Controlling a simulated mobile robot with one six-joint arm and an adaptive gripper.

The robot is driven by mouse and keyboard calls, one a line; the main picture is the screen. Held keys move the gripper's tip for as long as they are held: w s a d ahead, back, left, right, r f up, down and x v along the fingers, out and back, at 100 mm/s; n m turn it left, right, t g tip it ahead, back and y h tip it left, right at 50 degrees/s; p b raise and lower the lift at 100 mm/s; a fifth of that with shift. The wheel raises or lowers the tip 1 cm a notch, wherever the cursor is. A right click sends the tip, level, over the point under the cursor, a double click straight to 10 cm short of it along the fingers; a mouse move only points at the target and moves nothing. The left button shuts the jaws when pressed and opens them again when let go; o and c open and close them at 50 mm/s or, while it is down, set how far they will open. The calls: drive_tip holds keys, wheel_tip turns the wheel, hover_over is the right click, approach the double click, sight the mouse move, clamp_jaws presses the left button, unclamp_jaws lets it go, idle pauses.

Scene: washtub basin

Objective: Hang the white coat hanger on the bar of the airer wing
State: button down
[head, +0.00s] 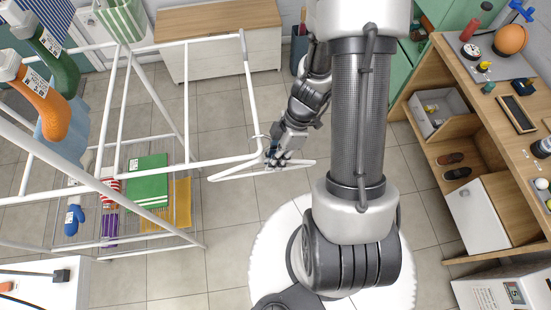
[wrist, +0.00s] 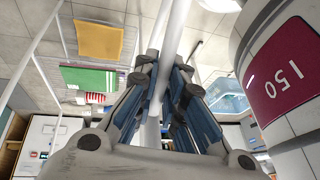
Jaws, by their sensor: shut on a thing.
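The white coat hanger (head: 235,177) is in the head view, its long thin frame reaching left and right below the wing's corner. My gripper (head: 276,160) is shut on it near its upper middle. The airer wing's white bar (head: 180,170) runs right to a rounded corner beside my gripper. The hanger's hook (head: 262,137) shows as a small curve at that corner; I cannot tell whether it is over the bar or only in front of it. In the wrist view my gripper's blue-padded fingers (wrist: 158,90) close around a white rod, and their tips partly hide it.
The airer's lower rack holds a green folded cloth (head: 147,180) and a yellow cloth (head: 180,203). An orange hanging item (head: 45,108) is at the left. A wooden shelf unit (head: 440,140) stands at the right.

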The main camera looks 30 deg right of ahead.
drive_tip(key=shift+f, duration=0.1)
idle(0.3)
drive_tip(key=c, duration=1.6)
unclamp_jaws()
drive_tip(key=v, duration=1.2)
